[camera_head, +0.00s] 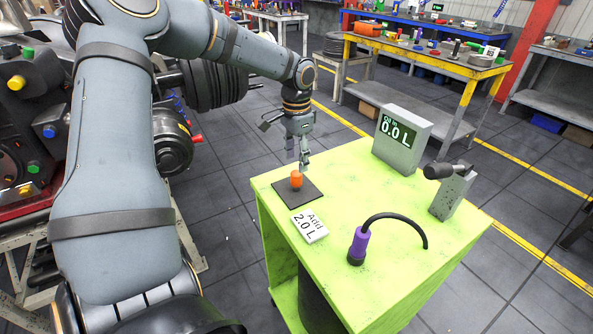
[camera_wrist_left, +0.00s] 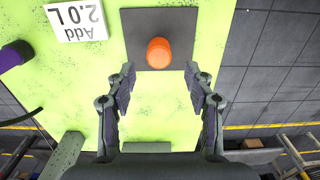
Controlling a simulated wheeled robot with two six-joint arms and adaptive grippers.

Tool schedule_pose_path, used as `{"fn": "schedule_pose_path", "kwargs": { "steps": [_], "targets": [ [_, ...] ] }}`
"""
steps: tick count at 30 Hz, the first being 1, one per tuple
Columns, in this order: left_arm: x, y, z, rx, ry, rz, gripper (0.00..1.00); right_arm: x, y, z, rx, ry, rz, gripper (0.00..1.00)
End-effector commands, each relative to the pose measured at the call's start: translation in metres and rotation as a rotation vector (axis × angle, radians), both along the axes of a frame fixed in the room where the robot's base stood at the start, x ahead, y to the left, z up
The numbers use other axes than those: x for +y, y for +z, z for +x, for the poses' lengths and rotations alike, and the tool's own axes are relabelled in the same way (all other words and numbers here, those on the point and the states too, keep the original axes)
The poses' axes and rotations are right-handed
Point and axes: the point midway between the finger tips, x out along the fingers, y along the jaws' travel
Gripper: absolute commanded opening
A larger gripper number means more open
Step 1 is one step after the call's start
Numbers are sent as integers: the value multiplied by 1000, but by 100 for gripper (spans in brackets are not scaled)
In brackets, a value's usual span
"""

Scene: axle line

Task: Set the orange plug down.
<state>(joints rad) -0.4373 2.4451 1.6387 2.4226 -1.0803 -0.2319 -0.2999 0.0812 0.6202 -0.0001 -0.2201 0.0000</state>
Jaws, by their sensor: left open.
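The orange plug (camera_head: 296,179) stands on a dark square mat (camera_head: 313,197) near the left corner of a lime-green cart top. In the left wrist view the plug (camera_wrist_left: 159,53) sits on the mat (camera_wrist_left: 187,19), just beyond the fingertips and between their lines. My left gripper (camera_head: 303,162) is above and just behind the plug in the head view. Its fingers (camera_wrist_left: 160,72) are spread apart with nothing between them. My right gripper does not show in either view.
On the cart top (camera_head: 365,283) stand an "Add 2.0 L" sign (camera_head: 309,226), a purple nozzle with a black hose (camera_head: 359,244), a "0.0 L" display (camera_head: 402,138) and a grey post with a dark spout (camera_head: 453,192). Machinery with dark discs (camera_head: 213,84) stands left. The cart's front is clear.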

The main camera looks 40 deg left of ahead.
Motion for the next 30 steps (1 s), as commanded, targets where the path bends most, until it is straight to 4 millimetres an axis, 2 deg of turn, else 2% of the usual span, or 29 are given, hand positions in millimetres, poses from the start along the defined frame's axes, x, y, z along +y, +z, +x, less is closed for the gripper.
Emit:
{"fn": "schedule_pose_path", "kwargs": {
  "steps": [1, 3, 9, 21, 23, 26, 29, 30],
  "targets": [
    [0, 14, 1, -4, 0, 2, 53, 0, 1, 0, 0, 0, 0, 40],
    [0, 29, 1, -2, 0, 1, 53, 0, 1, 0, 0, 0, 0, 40],
    [0, 56, 0, 1, 0, 1, 53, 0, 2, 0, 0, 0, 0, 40],
    [0, 59, 0, 1, 0, -1, 53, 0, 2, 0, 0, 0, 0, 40],
    [5, 58, 2, -10, 6, -1, 53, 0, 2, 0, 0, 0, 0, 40],
    [43, 47, 11, -84, 47, 3, 53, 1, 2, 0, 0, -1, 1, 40],
    [121, 15, 20, -216, 142, 28, 53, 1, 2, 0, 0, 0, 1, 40],
    [158, -5, 18, -270, 191, 47, 53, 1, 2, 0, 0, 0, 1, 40]
  ]
}}
